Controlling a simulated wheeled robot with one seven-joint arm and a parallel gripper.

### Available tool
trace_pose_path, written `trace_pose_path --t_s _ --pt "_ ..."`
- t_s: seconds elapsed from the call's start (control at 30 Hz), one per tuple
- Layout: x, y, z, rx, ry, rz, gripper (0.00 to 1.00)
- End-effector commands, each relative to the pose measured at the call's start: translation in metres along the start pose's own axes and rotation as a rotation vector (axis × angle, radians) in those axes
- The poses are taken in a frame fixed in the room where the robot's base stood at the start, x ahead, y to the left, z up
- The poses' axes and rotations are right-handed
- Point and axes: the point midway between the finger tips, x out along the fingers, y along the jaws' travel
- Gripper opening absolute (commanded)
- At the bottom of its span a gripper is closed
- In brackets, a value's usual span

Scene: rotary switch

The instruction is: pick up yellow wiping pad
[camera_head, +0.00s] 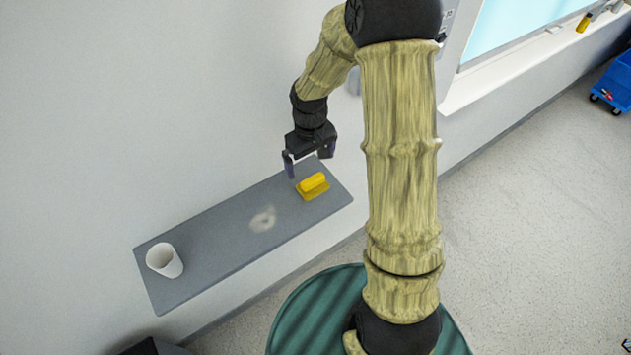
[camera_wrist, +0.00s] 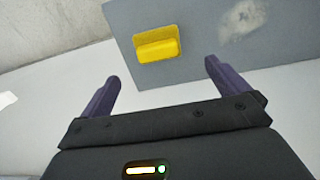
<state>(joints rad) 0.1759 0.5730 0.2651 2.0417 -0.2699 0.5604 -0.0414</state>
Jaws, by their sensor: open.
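The yellow wiping pad (camera_head: 313,185) lies near the right end of a grey wall shelf (camera_head: 215,232). It has a raised block on a flat base. My gripper (camera_head: 308,168) is open and empty, above the shelf and a little behind the pad in the head view. In the wrist view, the pad (camera_wrist: 157,45) is beyond the fingertips of my gripper (camera_wrist: 161,70), between their lines. The fingers and the pad are apart. Nothing hides the pad in the wrist view.
A white cup (camera_head: 165,261) stands at the shelf's left end. A pale smudge (camera_head: 263,219) marks the shelf between the cup and the pad. The wall (camera_head: 150,110) runs along the back of the shelf. A blue cart (camera_head: 615,85) is far right.

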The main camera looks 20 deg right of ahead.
Motion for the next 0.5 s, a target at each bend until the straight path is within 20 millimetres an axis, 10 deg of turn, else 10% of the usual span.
trace_pose_path --t_s 0.5 --pt "0.045 0.004 0.001 0.009 0.001 0.0 1.0"
